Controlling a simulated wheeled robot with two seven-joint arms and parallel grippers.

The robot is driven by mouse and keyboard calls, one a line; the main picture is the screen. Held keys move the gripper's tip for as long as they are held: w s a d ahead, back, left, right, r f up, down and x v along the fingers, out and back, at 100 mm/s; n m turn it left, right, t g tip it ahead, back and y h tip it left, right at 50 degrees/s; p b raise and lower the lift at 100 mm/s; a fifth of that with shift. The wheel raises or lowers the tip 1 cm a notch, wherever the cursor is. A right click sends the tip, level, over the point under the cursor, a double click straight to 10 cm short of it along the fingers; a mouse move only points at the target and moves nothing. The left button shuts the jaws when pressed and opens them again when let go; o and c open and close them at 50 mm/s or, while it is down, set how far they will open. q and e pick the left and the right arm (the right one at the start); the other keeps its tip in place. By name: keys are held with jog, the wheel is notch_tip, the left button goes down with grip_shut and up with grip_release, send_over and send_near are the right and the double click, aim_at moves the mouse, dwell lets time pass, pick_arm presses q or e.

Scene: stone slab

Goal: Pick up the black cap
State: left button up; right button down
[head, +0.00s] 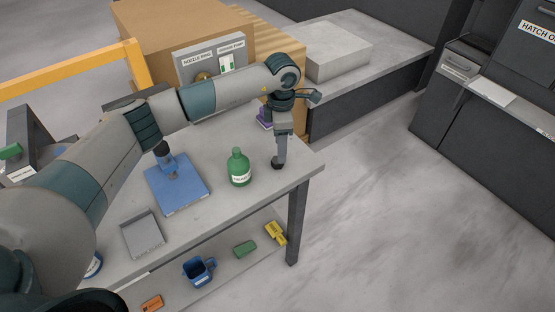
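My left arm reaches in from the left, and its gripper (280,157) points down over the right end of the stone slab table (225,205). A small black thing, which looks like the black cap (277,164), is right at the fingertips, low over or on the slab. The fingers are seen nearly edge-on and overlap it, so I cannot tell whether they are closed on it. A green bottle (240,170) with a white label stands just left of the gripper. My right gripper is not in view.
A blue stand (178,190) with a black-topped part and a grey tray (143,235) are on the slab. A purple thing (264,118) is behind the gripper. A blue mug (199,270), a green block (245,248) and a yellow item (275,232) are on the lower shelf.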

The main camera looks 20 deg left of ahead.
pick_arm(q)
jog(key=shift+f+p, duration=0.2)
jog(key=shift+p, duration=0.15)
jog(key=shift+a+f+p, duration=0.1)
jog(key=shift+f+p, duration=0.6)
notch_tip(320, 180, down, 2)
jog(key=shift+w+f+p, duration=0.1)
jog(key=shift+p, duration=0.45)
jog(key=shift+f, duration=0.6)
jog(key=shift+c, duration=0.6)
jog(key=c, duration=1)
